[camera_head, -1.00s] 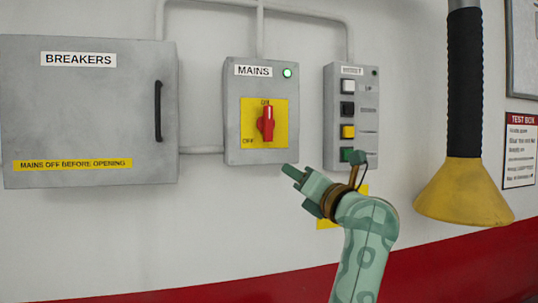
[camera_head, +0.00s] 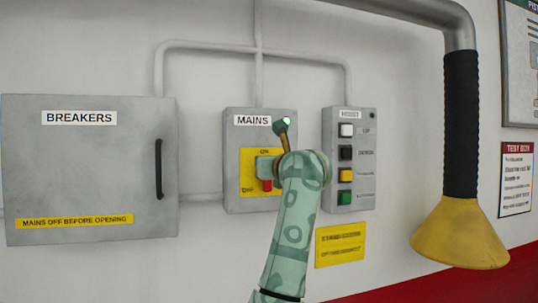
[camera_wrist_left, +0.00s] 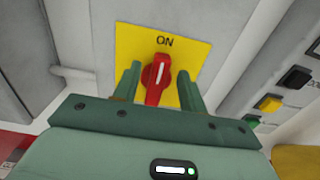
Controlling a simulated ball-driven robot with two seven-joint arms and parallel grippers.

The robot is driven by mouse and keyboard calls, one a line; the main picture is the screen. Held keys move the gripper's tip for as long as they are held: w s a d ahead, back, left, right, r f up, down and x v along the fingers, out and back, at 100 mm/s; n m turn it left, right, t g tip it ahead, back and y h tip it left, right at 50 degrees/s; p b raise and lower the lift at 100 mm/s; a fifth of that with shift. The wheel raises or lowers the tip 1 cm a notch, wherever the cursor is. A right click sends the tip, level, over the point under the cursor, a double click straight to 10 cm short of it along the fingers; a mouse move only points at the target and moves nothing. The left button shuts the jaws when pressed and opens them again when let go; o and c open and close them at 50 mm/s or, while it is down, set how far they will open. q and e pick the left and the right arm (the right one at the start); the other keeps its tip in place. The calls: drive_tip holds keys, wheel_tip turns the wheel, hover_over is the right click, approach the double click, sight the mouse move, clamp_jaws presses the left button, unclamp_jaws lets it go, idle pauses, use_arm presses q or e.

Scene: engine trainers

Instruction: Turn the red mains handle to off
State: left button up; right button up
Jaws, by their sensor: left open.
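The red mains handle (camera_wrist_left: 155,82) sits on a yellow plate (camera_wrist_left: 192,45) and points up at the ON mark in the left wrist view. In the head view, only the lower end of the handle (camera_head: 267,185) shows, below my gripper, on the grey MAINS box (camera_head: 233,140). My left gripper (camera_wrist_left: 159,72) is open, with one finger on each side of the handle; I cannot tell whether they touch it. In the head view, my left gripper (camera_head: 265,165) covers much of the plate and handle. My right gripper is not in view.
The grey BREAKERS cabinet (camera_head: 85,165) is on the left. The HOIST button box (camera_head: 348,158) stands close to the right of the MAINS box. A yellow sign (camera_head: 341,245) is below it. A yellow hood (camera_head: 460,237) on a black hose hangs at right.

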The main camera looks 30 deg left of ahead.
use_arm(q)
drive_tip(key=shift+x, duration=0.85)
clamp_jaws()
